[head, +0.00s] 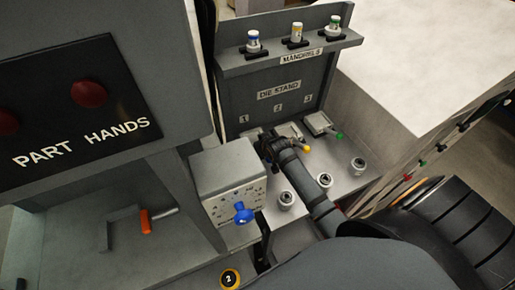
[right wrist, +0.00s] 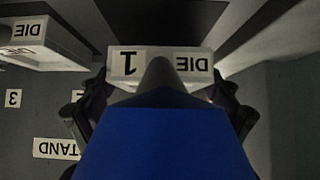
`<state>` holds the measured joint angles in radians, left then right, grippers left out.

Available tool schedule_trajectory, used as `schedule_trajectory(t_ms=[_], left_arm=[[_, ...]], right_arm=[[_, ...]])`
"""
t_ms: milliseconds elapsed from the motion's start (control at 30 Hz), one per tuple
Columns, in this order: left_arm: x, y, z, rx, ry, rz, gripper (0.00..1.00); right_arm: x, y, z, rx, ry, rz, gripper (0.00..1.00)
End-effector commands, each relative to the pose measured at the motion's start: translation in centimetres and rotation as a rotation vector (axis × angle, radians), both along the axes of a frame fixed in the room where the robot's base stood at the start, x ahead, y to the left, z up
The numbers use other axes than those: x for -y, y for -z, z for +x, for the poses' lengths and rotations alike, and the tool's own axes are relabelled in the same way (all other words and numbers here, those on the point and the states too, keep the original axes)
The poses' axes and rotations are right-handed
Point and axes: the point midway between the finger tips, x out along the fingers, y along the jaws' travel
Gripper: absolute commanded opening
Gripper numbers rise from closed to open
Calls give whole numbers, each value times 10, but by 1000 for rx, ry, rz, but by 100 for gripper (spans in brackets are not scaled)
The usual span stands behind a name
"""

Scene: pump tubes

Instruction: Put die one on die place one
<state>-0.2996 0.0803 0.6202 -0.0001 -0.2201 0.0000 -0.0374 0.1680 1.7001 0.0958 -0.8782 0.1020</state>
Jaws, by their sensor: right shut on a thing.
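My right gripper (head: 268,148) is at the left end of the die stand (head: 240,75), near its number 1 label (head: 244,118). In the right wrist view my right gripper (right wrist: 160,95) is shut on die one (right wrist: 200,52), a pale block marked "DIE 1" with a blue handle (right wrist: 160,145) close to the camera. The label reads upside down there. In the head view the gripper and arm mostly hide die one, and I cannot tell whether it touches the shelf. I cannot make out a surface marked as die place one. My left gripper is not in view.
A yellow-knobbed die (head: 290,131) and a green-knobbed die (head: 318,122) sit by labels 2 and 3. Round metal pieces (head: 286,201) stand on the lower shelf. A grey box with a blue knob (head: 243,212) is close left of my arm. Mandrels (head: 296,33) stand above.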

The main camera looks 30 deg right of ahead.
Motion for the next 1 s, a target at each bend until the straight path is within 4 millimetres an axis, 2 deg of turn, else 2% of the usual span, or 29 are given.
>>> schedule_trajectory(t_ms=[33, 233, 600, 633, 700, 1000], left_arm=[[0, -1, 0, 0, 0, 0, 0], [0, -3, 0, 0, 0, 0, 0], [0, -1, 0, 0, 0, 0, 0], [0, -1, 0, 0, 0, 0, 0], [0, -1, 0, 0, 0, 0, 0], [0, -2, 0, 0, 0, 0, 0]], right_arm=[[1, 1, 5, 6, 0, 0, 27], [1, 28, 3, 5, -1, -1, 27], [1, 33, 3, 5, -1, -1, 27], [1, 35, 1, -1, -1, -1, 93], [1, 35, 1, -1, -1, -1, 100], [1, 35, 1, -1, -1, -1, 100]])
